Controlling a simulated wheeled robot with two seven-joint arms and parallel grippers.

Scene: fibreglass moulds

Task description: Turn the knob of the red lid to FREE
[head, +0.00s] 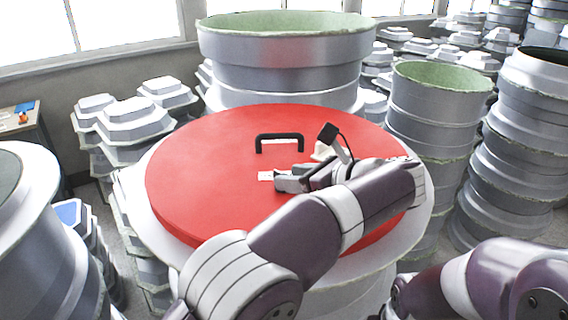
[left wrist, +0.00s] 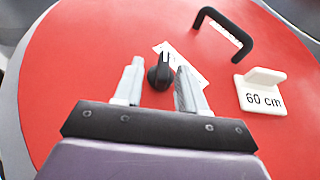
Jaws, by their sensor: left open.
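The red lid (head: 205,150) lies flat on a large round mould in the head view and fills most of the left wrist view (left wrist: 80,65). A black knob (left wrist: 160,74) on the lid shows in the left wrist view, with a white label (left wrist: 197,70) partly under it. My left gripper (head: 278,180) is low over the lid. In the left wrist view its open fingers (left wrist: 157,88) stand on either side of the knob, with gaps on both sides. The knob is hidden in the head view. The label's lettering is too small to read.
A black handle (head: 280,137) stands on the lid behind my left gripper, and also shows in the left wrist view (left wrist: 224,30). A white "60 cm" sign (left wrist: 260,92) stands on the lid. Stacked moulds (head: 438,105) crowd around it.

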